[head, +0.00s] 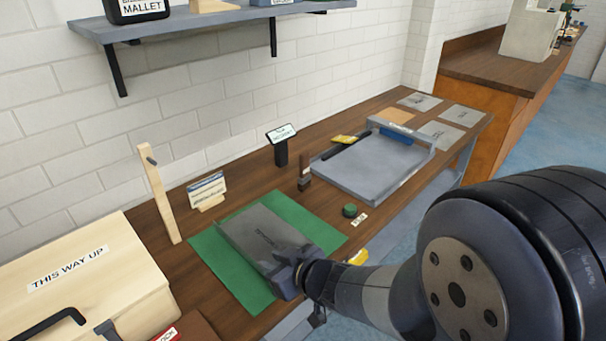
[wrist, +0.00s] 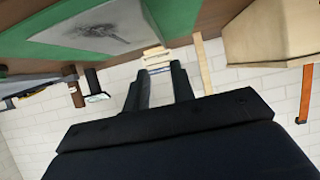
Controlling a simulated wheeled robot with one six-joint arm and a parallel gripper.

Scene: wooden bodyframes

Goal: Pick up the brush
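I cannot tell for sure which thing is the brush. A small upright brown piece with a dark base (head: 304,180) stands on the workbench, left of the grey tray, and may be it. It also shows in the wrist view (wrist: 76,92), left of my fingers and apart from them. My gripper (head: 286,272) is over the front edge of the green mat (head: 208,252) and the grey sheet (head: 262,236). In the wrist view my gripper (wrist: 160,68) has its two fingers apart, with nothing held between them.
A shelf (head: 200,22) hangs above.

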